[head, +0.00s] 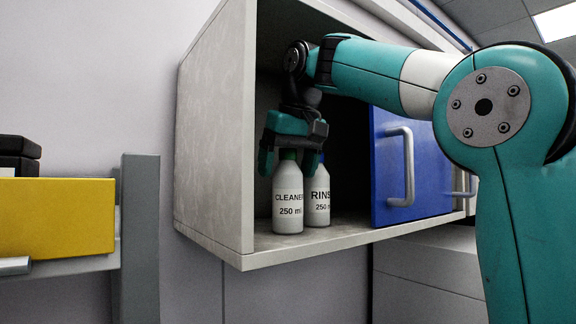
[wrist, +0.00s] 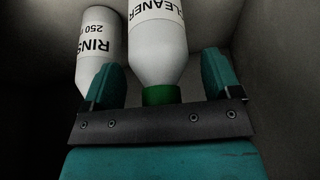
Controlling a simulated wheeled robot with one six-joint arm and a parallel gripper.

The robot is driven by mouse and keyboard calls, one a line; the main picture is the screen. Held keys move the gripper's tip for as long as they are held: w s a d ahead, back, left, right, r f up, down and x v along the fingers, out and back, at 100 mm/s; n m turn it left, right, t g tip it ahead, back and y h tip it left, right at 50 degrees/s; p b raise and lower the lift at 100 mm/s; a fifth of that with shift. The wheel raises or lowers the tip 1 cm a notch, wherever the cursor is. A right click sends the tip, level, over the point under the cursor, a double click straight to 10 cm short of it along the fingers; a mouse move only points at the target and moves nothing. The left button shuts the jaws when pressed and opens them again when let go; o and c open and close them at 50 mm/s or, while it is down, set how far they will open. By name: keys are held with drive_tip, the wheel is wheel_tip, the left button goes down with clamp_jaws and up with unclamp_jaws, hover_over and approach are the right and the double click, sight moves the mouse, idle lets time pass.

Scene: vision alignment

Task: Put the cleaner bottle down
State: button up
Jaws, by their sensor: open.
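The cleaner bottle (head: 288,205) is white with a green cap and stands upright on the floor of the wall cabinet (head: 330,240). It also shows in the wrist view (wrist: 160,45), with its green cap (wrist: 162,95) between my fingers. My gripper (head: 289,160) is open around the cap, with a gap on each side of it in the wrist view (wrist: 160,85). A white rinse bottle (head: 318,195) stands close beside and partly behind the cleaner bottle; it also shows in the wrist view (wrist: 98,45), near one finger.
A blue sliding door (head: 435,165) with a grey handle (head: 408,165) covers the cabinet's right part. The cabinet's left side wall (head: 215,130) is close to my gripper. A yellow box (head: 55,215) sits on a shelf at the far left.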

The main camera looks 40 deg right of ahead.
sight(294, 171)
drive_tip(key=p+v, duration=0.1)
drive_tip(key=v, duration=0.4)
drive_tip(key=shift+s+r, duration=0.2)
drive_tip(key=shift+r, duration=0.15)
drive_tip(key=s+a+b, duration=0.1)
drive_tip(key=s+b, duration=0.3)
drive_tip(key=s, duration=0.7)
drive_tip(key=shift+s+a+f+b, duration=0.2)
drive_tip(key=shift+s+a+b, duration=0.05)
drive_tip(key=shift+a+b, duration=0.05)
drive_tip(key=shift+c, duration=0.5)
